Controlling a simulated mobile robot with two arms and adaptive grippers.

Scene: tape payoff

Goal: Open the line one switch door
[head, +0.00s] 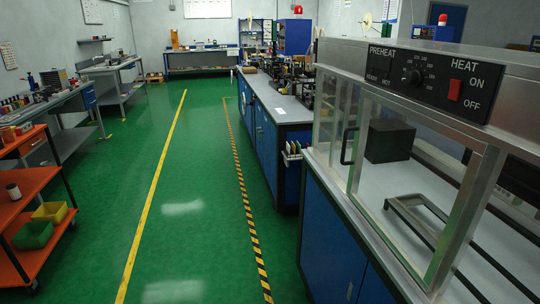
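I see no door with a readable "line one" label, so I cannot tell which one is the line one switch door. A blue box-shaped cabinet (294,37) with a red lamp on top stands at the far end of the long bench. Neither of my grippers is in view.
A heating machine (458,65) with PREHEAT and HEAT controls, a red switch (455,90) and glass panels stands close on the right. A blue-fronted bench (265,130) runs beyond it. An orange cart (28,212) stands left. The green aisle (195,190) is clear.

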